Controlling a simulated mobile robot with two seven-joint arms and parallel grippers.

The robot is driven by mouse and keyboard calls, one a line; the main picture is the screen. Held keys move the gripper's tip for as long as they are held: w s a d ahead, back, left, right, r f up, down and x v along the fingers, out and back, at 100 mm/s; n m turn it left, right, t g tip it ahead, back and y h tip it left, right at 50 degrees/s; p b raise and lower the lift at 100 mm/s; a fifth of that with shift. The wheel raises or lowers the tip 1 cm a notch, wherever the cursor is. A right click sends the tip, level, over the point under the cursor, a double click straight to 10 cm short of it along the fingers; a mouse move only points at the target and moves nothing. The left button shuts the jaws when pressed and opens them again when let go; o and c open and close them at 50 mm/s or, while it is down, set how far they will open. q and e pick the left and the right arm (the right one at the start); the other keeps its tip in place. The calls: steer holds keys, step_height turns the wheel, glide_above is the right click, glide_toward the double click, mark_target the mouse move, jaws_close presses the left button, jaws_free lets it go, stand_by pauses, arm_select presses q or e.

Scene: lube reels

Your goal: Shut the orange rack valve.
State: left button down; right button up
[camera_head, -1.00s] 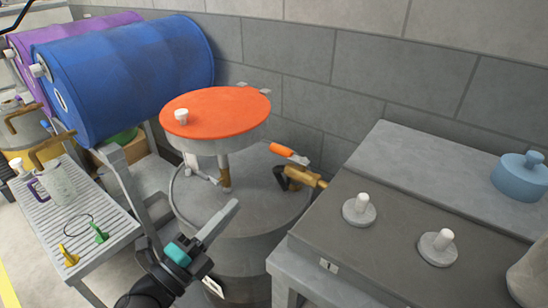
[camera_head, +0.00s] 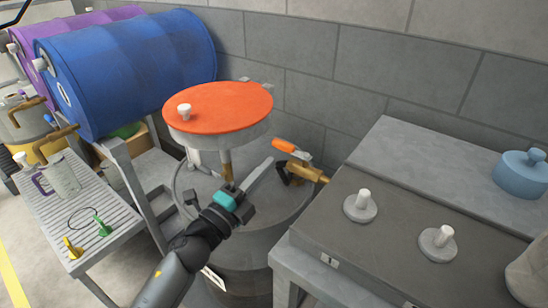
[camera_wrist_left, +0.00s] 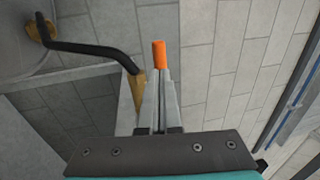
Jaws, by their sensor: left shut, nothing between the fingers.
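The valve has an orange handle (camera_head: 284,146) and a brass body (camera_head: 308,172), at the right side of the grey drum beneath the orange-topped reel. In the left wrist view the orange handle (camera_wrist_left: 159,54) stands straight beyond my fingertips, and a brass part (camera_wrist_left: 139,88) shows beside the left finger. My left gripper (camera_head: 269,163) is shut and empty. Its tips are just left of and below the orange handle in the head view. In the left wrist view the fingers (camera_wrist_left: 158,82) overlap the handle's lower end, so contact cannot be told. My right gripper is out of view.
The orange-topped reel (camera_head: 220,105) is close above and left of my gripper. A grey bench (camera_head: 400,215) with white-knobbed discs stands to the right. A blue drum (camera_head: 130,65) and a slatted shelf (camera_head: 65,215) are at left. The block wall is behind.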

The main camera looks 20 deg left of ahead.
mark_target(291, 150)
arm_select(q)
steer(key=shift+x, duration=1.75)
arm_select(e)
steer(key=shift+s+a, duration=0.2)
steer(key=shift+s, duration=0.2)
